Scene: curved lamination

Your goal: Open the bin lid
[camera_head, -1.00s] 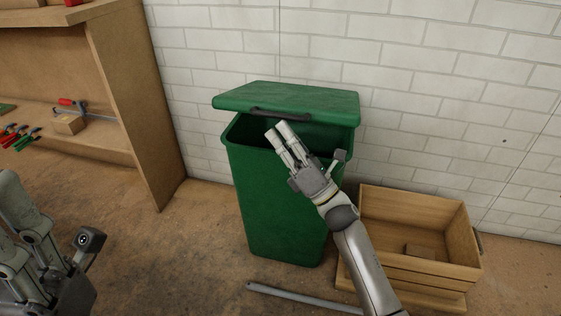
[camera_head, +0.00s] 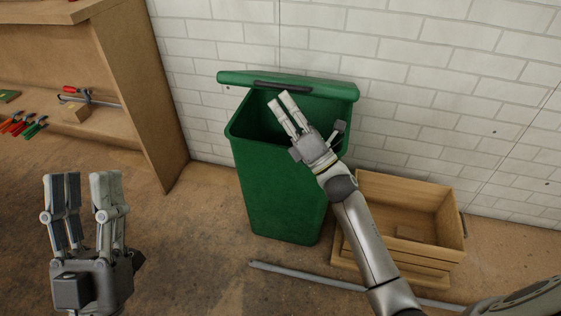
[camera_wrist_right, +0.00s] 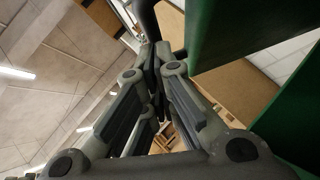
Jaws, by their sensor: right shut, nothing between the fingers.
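The green bin (camera_head: 278,190) stands against the white brick wall. Its green lid (camera_head: 325,88) is raised and tilted up at the back, with a dark handle (camera_head: 282,88) on its front edge. My right gripper (camera_head: 284,102) is shut and empty, over the bin's mouth just below the handle; I cannot tell whether it touches the lid. In the right wrist view its fingers come together (camera_wrist_right: 155,62) near the dark handle (camera_wrist_right: 146,18), with green bin parts at the right. My left gripper (camera_head: 83,185) is open and empty at the lower left, away from the bin.
A wooden crate (camera_head: 410,257) stands right of the bin. A grey metal bar (camera_head: 305,276) lies on the floor in front. A wooden shelf (camera_head: 140,90) with clamps stands at the left. The floor between shelf and bin is clear.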

